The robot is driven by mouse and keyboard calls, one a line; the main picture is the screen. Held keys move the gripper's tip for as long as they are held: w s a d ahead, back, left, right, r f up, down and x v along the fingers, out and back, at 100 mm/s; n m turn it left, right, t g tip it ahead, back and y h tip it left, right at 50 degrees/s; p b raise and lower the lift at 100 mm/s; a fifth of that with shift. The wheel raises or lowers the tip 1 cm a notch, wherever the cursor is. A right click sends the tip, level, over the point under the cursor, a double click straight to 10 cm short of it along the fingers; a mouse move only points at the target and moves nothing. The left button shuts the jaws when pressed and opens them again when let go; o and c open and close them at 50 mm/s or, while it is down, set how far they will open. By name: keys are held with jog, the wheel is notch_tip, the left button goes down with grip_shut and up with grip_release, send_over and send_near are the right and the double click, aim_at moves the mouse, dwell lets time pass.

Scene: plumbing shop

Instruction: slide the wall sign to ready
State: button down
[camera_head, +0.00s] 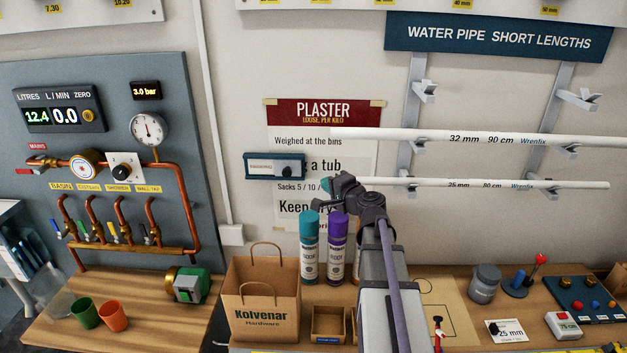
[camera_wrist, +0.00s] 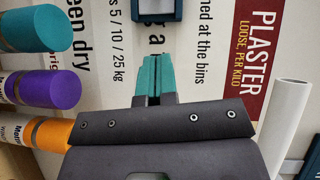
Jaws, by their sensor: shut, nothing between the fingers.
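The wall sign (camera_head: 275,166) is a small dark blue frame on the wall, over the plaster poster. A pale strip with lettering too small to read shows at its left, and a dark knob (camera_head: 287,172) sits right of its middle. In the wrist view only part of the sign (camera_wrist: 157,12) shows, at the top edge. My gripper (camera_head: 324,182) is to the right of and slightly below the sign, apart from it. Its teal fingers (camera_wrist: 152,76) are shut together with nothing between them, pointing toward the sign in the wrist view.
Teal (camera_head: 308,245) and purple (camera_head: 337,250) spray cans stand on the bench below my gripper, with an orange-topped can (camera_wrist: 50,133) beside them. White pipes (camera_head: 480,138) on brackets are to the right. A paper bag (camera_head: 262,300) stands below the sign.

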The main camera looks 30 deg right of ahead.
jog(key=b, duration=0.1)
send_near(298, 174)
jog(key=w+r, duration=0.2)
jog(key=w, duration=0.1)
jog(key=w+a, duration=0.2)
jog(key=a, duration=0.1)
jog(key=shift+w+a+f, duration=0.1)
jog(key=shift+w+a, duration=0.05)
jog(key=shift+w, duration=0.05)
